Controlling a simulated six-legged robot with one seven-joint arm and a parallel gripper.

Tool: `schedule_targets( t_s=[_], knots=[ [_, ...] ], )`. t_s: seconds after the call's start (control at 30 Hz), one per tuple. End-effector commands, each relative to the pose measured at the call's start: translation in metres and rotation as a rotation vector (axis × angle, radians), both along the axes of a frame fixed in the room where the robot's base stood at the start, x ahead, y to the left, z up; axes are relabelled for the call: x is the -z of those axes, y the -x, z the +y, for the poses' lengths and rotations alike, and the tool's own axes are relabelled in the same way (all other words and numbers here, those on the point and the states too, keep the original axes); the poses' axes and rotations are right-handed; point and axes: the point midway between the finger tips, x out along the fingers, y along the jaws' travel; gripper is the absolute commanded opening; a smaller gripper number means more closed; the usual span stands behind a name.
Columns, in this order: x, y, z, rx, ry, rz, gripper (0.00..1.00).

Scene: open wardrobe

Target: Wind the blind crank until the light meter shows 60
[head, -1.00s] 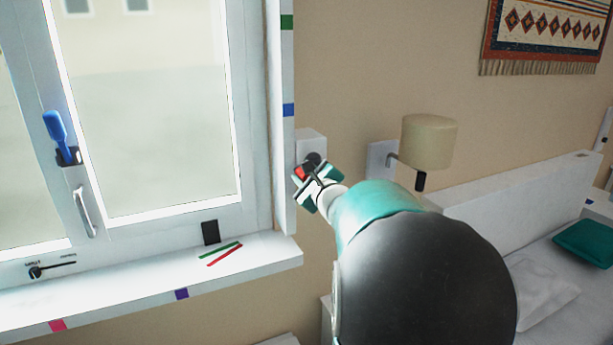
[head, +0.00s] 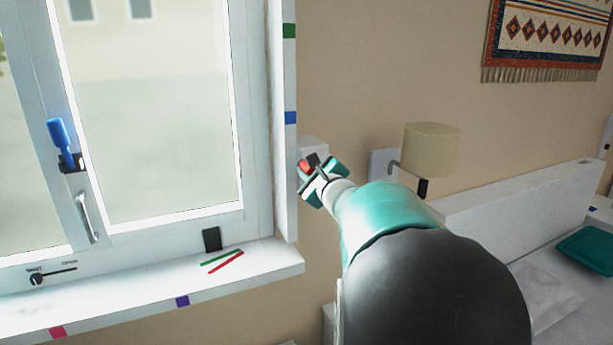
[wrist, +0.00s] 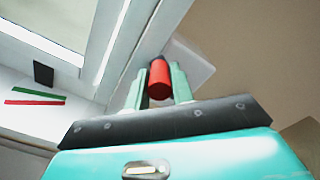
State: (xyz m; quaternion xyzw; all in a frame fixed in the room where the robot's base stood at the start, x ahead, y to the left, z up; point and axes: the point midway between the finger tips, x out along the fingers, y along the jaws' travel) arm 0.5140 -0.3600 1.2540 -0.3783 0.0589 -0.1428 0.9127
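The crank's red knob (head: 307,166) is at a white box (head: 313,149) on the wall, right of the window frame. My gripper (head: 317,178) is at the knob. In the wrist view the red knob (wrist: 160,80) lies between my two teal fingers (wrist: 160,88), which appear closed against its sides. A dark part shows beyond the knob; the rest of the crank is hidden. A small black upright device (head: 212,239), possibly the light meter, stands on the sill, also in the wrist view (wrist: 43,74). No reading is legible. No blind is recognisable across the bright glass.
The white sill (head: 265,265) holds a green strip (head: 220,257) and a red strip (head: 227,262). A blue-handled object (head: 60,138) sits in a holder on the window frame. A wall lamp (head: 430,150) is close to the right of my gripper, above a white headboard (head: 520,205).

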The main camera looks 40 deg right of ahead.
Motion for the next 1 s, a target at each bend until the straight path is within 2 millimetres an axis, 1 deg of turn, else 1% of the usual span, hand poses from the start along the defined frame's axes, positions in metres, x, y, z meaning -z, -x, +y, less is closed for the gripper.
schedule_targets(
  t_s=[0.37, 0.67, 1.0],
  knots=[
    [-0.002, 0.000, 0.000, -0.003, -0.001, 0.000, 0.19],
    [-0.017, 0.003, -0.011, -0.004, -0.001, -0.001, 0.19],
    [-0.017, 0.003, -0.012, -0.004, 0.000, 0.000, 0.19]
  ],
)
